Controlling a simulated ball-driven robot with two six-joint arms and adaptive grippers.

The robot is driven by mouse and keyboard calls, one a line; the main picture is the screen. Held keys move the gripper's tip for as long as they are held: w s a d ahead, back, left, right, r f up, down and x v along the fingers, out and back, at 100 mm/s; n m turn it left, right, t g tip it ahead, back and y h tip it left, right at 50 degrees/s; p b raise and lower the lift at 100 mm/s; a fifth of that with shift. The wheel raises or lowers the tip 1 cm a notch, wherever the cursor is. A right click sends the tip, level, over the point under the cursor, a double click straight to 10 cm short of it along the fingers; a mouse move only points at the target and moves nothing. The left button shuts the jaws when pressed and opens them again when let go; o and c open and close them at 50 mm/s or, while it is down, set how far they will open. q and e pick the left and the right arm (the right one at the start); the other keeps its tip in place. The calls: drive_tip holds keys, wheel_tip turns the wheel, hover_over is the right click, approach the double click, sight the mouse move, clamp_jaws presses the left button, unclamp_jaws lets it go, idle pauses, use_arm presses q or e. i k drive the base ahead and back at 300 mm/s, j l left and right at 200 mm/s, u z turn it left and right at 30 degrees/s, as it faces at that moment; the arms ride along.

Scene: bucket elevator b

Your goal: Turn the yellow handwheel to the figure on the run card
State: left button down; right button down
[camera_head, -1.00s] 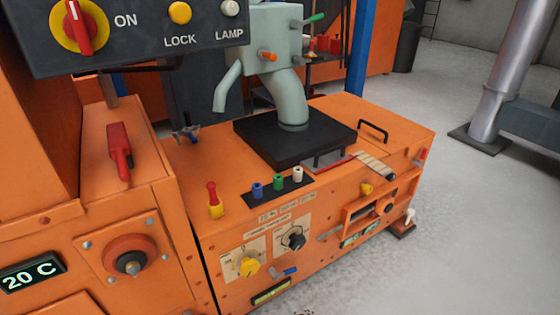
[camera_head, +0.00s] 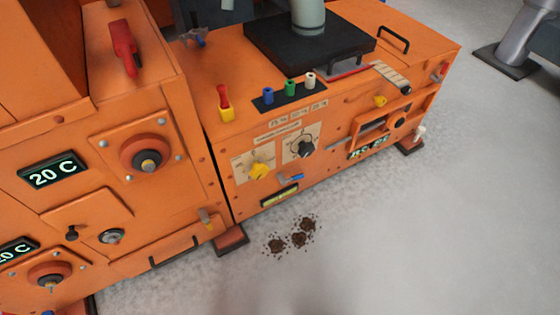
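The yellow handwheel (camera_head: 259,171) is a small lobed knob on a pale dial plate, on the front face of the low orange machine (camera_head: 222,150). Its scale marks are too small to read. A black knob (camera_head: 305,149) on a similar plate sits just right of it. Small pale labels (camera_head: 297,115) lie above the plates, with text I cannot read; I cannot tell whether any is the run card. Neither of my grippers is in view.
A blue-handled valve (camera_head: 291,177) and a lit display (camera_head: 280,196) sit below the knobs. Blue, green and white pegs (camera_head: 290,88) stand on top. The orange cabinet (camera_head: 190,185) at left has 20 C displays (camera_head: 54,173). Brown spills (camera_head: 299,239) mark the otherwise clear grey floor.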

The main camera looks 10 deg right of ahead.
sight(260, 170)
drive_tip(key=u, duration=1.5)
drive_tip(key=i+j+z, duration=0.1)
drive_tip(key=j+z, duration=0.7)
drive_tip(key=z, duration=0.2)
drive_tip(key=i, duration=0.05)
